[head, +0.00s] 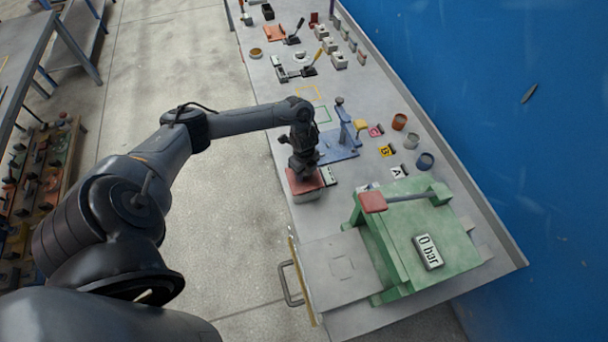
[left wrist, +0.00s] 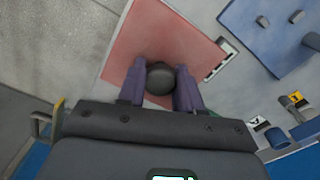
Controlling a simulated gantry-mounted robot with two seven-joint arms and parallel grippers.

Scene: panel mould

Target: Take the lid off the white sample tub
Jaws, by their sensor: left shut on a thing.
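The white sample tub (head: 306,197) stands at the left edge of the grey bench in the head view. My right gripper is not in view.
A green press (head: 415,235) marked "0 bar", with a red-ended lever (head: 372,202), stands in front of the tub. A blue stand (head: 338,148) is just behind right. Small cups, tags and tools lie further along the bench (head: 340,265).

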